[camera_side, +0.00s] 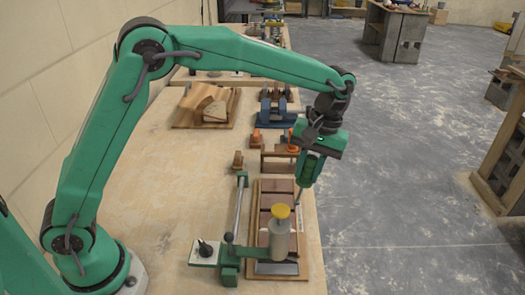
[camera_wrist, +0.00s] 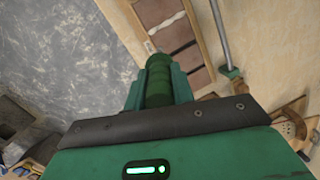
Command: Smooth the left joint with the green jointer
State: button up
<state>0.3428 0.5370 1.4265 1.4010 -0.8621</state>
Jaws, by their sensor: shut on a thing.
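My gripper (camera_side: 309,168) is shut on the green jointer (camera_wrist: 158,82), whose ribbed handle shows between the fingers in the wrist view. The jointer's thin metal tip points down at the right edge of the brick panel in the side view; whether it touches is too small to tell. The red-brown bricks (camera_side: 276,187) lie in a wooden tray (camera_side: 304,235). In the wrist view the bricks (camera_wrist: 155,11) show a pale, uneven mortar joint (camera_wrist: 166,23) between them. Part of the panel is hidden behind my gripper there, and behind a grey cylinder in the side view.
A grey cylinder with a yellow cap (camera_side: 281,211) stands over the panel's near part, beside a green clamp-like fixture (camera_side: 229,265) with a metal rod (camera_side: 238,208). The bench's left is clear.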

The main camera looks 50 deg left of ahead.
jog(key=shift+s+d+f, duration=0.1)
jog(key=shift+s+d, duration=0.85)
jog(key=shift+d, duration=0.05)
jog(key=shift+f, duration=0.15)
jog(key=shift+w+x, duration=0.25)
jog(key=shift+x, duration=1)
jog(key=shift+w+x, duration=0.25)
jog(key=shift+x, duration=1)
jog(key=shift+d+f, duration=0.1)
jog(key=shift+d, duration=0.05)
jog(key=shift+d, duration=0.15)
jog(key=shift+f, duration=0.35)
jog(key=shift+s, duration=0.15)
jog(key=shift+s+a, duration=0.35)
jog(key=shift+a, duration=0.15)
